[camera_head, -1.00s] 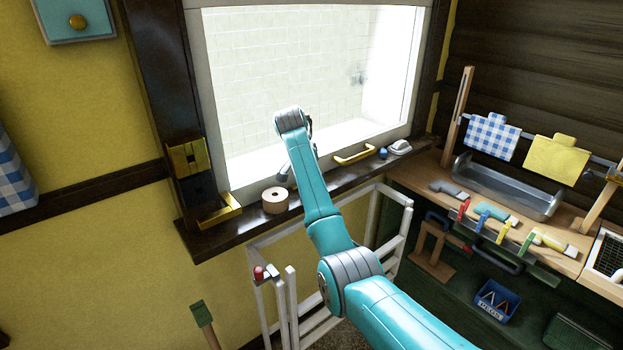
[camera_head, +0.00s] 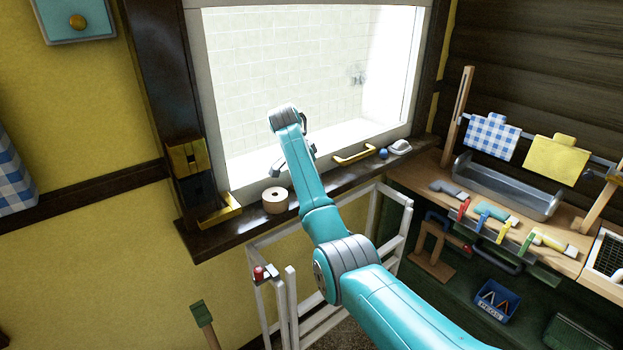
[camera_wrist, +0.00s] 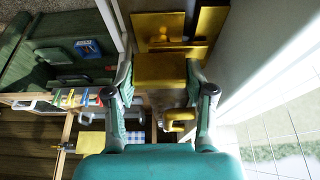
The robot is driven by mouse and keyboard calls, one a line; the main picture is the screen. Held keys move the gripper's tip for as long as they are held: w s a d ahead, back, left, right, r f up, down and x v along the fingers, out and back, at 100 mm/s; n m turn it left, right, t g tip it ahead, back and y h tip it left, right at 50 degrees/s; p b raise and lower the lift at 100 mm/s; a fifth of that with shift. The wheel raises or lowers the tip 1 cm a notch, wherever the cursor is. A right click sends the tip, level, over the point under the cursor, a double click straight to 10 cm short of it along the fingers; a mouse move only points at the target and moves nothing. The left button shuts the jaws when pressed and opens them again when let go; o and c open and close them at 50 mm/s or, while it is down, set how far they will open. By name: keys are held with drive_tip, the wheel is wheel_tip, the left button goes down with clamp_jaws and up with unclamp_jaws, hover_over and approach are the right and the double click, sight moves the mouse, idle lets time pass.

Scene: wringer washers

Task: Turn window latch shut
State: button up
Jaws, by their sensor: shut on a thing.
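In the wrist view, my gripper (camera_wrist: 161,78) has its two fingers on either side of a yellow brass block of the window latch (camera_wrist: 160,66). The fingers are shut on this block, with flat brass plates just beyond it. In the head view, my arm hides most of the gripper, and only a small grey-teal part (camera_head: 277,171) shows left of the arm above the sill. Brass fittings (camera_head: 188,158) show on the dark window post at the left, with an L-shaped brass piece (camera_head: 222,211) below; I cannot tell whether these are the gripped latch.
A tape roll (camera_head: 275,200), a yellow handle (camera_head: 353,153) and a blue ball (camera_head: 383,153) lie along the dark sill. A white rack (camera_head: 388,240) stands below. A workbench with clamps and a metal tray (camera_head: 510,190) is at right.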

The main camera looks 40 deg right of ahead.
drive_tip(key=o, duration=1.2)
drive_tip(key=shift+c, duration=0.2)
drive_tip(key=v, duration=0.7)
drive_tip(key=shift+r, duration=0.25)
drive_tip(key=shift+a, duration=0.1)
